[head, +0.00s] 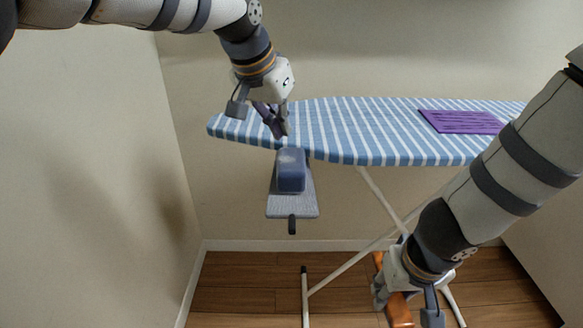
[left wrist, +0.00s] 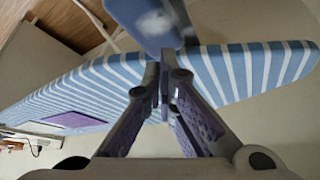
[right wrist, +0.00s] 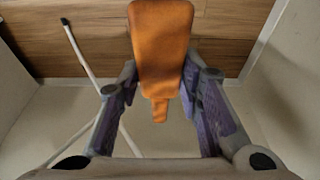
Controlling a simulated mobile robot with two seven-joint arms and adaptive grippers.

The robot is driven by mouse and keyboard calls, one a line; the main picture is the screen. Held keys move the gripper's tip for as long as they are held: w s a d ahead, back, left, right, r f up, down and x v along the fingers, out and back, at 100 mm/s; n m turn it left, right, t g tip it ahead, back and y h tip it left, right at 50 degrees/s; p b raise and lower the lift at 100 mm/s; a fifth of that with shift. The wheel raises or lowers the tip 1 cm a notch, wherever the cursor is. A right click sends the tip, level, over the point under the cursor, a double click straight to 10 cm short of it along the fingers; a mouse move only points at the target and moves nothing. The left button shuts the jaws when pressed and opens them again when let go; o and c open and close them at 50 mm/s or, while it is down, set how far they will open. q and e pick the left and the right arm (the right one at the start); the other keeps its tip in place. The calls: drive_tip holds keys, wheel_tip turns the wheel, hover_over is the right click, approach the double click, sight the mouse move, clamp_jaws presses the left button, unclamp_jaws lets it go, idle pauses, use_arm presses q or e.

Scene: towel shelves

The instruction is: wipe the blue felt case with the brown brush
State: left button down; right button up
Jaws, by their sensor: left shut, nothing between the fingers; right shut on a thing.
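The blue felt case (head: 291,172) rests on a small grey-blue striped ledge (head: 281,205) at the near left edge of the ironing board. A pale patch shows on the case, also in the left wrist view (left wrist: 140,14). My left gripper (head: 277,130) is shut and empty, just above and behind the case, over the board. The brown brush (right wrist: 160,45), orange-brown in colour, is between the fingers of my right gripper (right wrist: 160,82), which is shut on it. In the head view the brush (head: 399,312) is low at the right, above the floor and well apart from the case.
The blue-and-white striped ironing board (head: 370,130) stands along the wall on white legs (head: 340,275). A purple mat (head: 460,121) lies on its right part. Walls are close at left and right. Wooden floor (head: 245,285) is open at the lower left.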

use_arm(q)
drive_tip(key=shift+r, duration=0.7)
use_arm(e)
drive_tip(key=shift+r, duration=0.2)
